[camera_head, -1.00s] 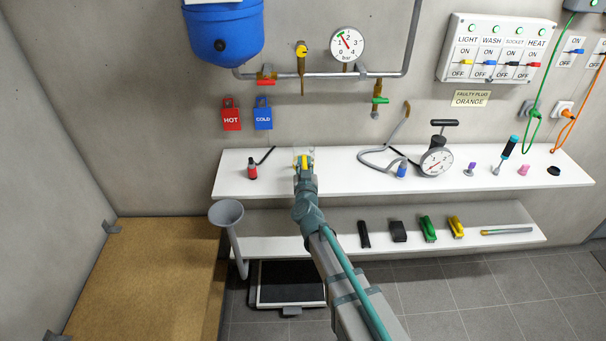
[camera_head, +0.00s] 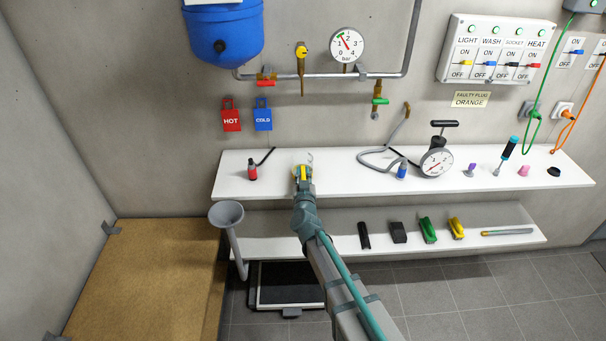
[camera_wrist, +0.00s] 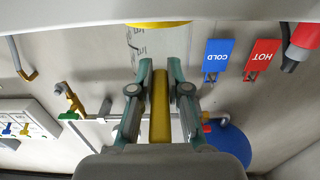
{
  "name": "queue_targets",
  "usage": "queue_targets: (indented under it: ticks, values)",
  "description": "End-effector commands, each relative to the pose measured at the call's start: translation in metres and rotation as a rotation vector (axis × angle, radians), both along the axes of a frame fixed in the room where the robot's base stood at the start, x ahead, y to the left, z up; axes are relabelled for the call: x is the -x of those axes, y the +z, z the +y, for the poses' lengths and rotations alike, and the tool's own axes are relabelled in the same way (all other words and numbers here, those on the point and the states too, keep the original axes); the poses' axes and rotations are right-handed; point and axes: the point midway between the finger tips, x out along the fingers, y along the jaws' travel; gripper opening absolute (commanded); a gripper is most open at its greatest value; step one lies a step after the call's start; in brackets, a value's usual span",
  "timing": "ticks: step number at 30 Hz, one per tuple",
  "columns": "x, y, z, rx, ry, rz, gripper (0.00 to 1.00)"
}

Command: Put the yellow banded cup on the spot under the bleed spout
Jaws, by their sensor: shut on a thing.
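The yellow banded cup (camera_wrist: 160,40) is clear, with dark scale marks, a yellow band and a yellow bar between my fingers. My gripper (camera_wrist: 160,68) is shut on it by that bar. In the head view, my gripper (camera_head: 303,183) and the yellow part of the cup (camera_head: 303,171) are over the upper shelf, left of its middle. I cannot tell whether the cup touches the shelf. A brass spout with a yellow knob (camera_head: 301,60) hangs from the wall pipe above it. A spout with a green lever (camera_head: 377,100) is further right. No marked spot can be made out.
The upper white shelf (camera_head: 335,183) holds a red-bodied item (camera_head: 252,172) to the left, and a blue-ended hose (camera_head: 401,171) and pump gauge (camera_head: 436,162) to the right. A grey funnel (camera_head: 227,213) stands at the front left. The shelf beside my gripper is clear.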

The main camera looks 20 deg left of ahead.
Motion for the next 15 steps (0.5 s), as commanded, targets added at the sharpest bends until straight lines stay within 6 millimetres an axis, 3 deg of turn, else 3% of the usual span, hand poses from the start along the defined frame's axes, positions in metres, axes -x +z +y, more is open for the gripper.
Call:
queue_targets:
  ticks: [1,5,15]
  values:
    - [0.0,-0.001,0.0,0.0,0.0,0.0,0.19]
    - [-0.0001,-0.0005,0.0,0.0,0.0,0.0,0.41]
    - [0.0,0.0018,-0.0001,0.0,0.0,0.0,0.41]
